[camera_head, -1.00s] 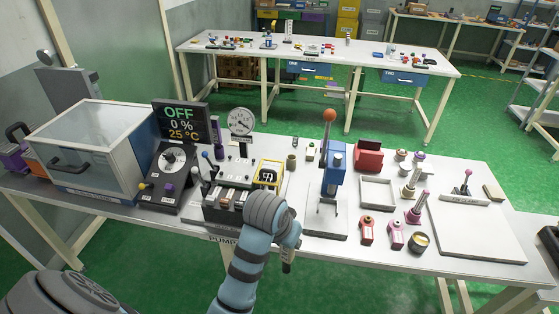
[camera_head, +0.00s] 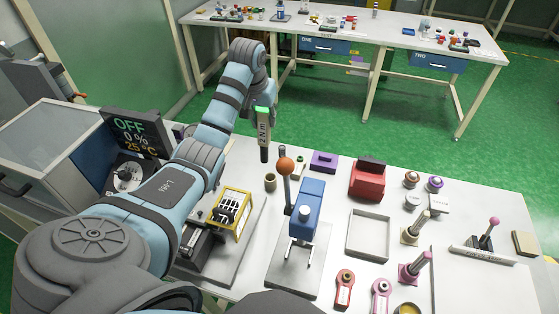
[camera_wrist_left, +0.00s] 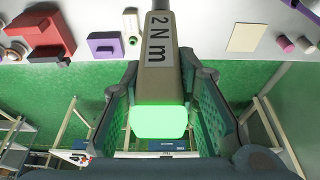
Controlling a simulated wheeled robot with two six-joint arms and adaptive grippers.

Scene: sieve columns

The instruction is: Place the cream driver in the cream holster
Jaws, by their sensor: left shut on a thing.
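My left gripper (camera_head: 262,107) is shut on the driver (camera_head: 263,130), beyond the table's far edge. The driver's pale cream-grey body hangs roughly upright with its dark tip down. In the left wrist view the driver (camera_wrist_left: 157,45) sits between the green-padded fingers, labelled "2 N m", with a glowing green end. A small stand with a cream base (camera_head: 409,236) and slanted post is right of centre on the table, well away from the gripper. I cannot tell for sure whether it is the cream holster. My right gripper is not in view.
A blue press (camera_head: 306,205) with an orange knob stands mid-table. A grey tray (camera_head: 370,252) and pink stand (camera_head: 409,275) lie right. Green floor is open behind.

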